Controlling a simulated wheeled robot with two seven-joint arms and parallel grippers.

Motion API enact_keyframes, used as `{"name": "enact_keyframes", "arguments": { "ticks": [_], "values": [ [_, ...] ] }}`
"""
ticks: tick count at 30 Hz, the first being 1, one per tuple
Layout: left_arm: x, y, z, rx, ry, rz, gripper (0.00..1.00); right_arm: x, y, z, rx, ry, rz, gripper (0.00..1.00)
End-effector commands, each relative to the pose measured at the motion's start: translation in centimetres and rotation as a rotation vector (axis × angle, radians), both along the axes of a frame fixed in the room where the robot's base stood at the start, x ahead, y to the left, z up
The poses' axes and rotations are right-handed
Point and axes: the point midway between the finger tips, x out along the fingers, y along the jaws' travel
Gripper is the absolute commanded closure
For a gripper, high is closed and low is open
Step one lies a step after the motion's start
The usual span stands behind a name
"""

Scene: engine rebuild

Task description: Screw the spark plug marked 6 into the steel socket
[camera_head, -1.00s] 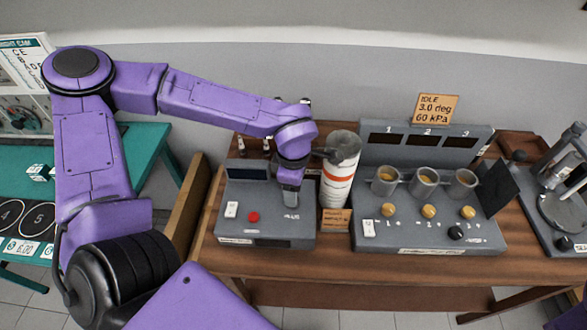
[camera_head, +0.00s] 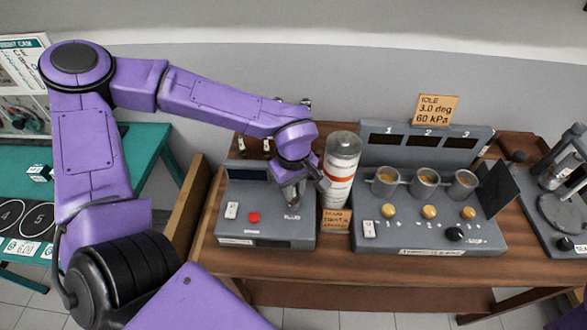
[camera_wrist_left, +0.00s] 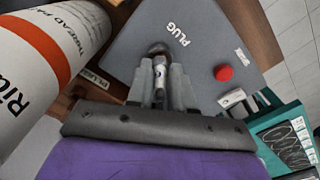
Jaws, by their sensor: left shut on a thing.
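My left gripper (camera_head: 293,200) points down over the front right part of the grey plug tester box (camera_head: 265,235), beside the word PLUG. In the left wrist view its fingers (camera_wrist_left: 161,88) are shut on the small metallic spark plug (camera_wrist_left: 160,68). The plug's far end is at the round steel socket (camera_wrist_left: 158,48) on the box top. The fingers hide part of the plug and socket. I cannot tell how deep the plug sits, and its number is not readable. My right gripper is not in view.
A white cylinder with an orange band (camera_head: 340,170) stands close to the right of my left gripper. A grey console with three cups (camera_head: 425,235) is farther right. The box has a red button (camera_head: 254,217) and a white switch (camera_head: 231,210). A teal table (camera_head: 150,150) is at left.

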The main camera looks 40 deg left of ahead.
Motion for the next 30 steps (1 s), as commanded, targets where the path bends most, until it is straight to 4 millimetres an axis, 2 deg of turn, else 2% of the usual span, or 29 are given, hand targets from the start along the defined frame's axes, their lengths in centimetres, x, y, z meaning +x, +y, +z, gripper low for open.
{"name": "enact_keyframes", "arguments": {
  "ticks": [2,7,12,18,25,26,27,28,30],
  "values": [
    [0.00,-0.01,0.04,0.000,-0.001,-0.061,0.98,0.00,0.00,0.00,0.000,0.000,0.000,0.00],
    [-0.05,0.00,0.03,0.000,0.000,-0.342,0.98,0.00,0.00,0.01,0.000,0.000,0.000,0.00],
    [-0.04,0.02,0.04,0.001,0.000,-0.494,0.98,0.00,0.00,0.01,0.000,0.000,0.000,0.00],
    [-0.05,0.05,0.07,0.001,-0.002,-0.807,0.98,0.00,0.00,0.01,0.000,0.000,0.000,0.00],
    [-0.05,0.06,0.07,0.000,-0.001,-0.851,0.98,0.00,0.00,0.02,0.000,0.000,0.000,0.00],
    [-0.05,0.06,0.07,0.000,-0.001,-0.850,0.69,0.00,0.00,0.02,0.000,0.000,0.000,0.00],
    [-0.05,0.06,0.07,0.000,-0.001,-0.850,0.56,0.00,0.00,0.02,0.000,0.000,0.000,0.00],
    [-0.06,0.06,0.07,0.000,-0.001,-0.850,0.49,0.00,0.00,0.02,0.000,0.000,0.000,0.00],
    [-0.06,0.06,0.06,0.000,-0.001,-0.849,0.49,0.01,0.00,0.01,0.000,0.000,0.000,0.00]
  ]
}}
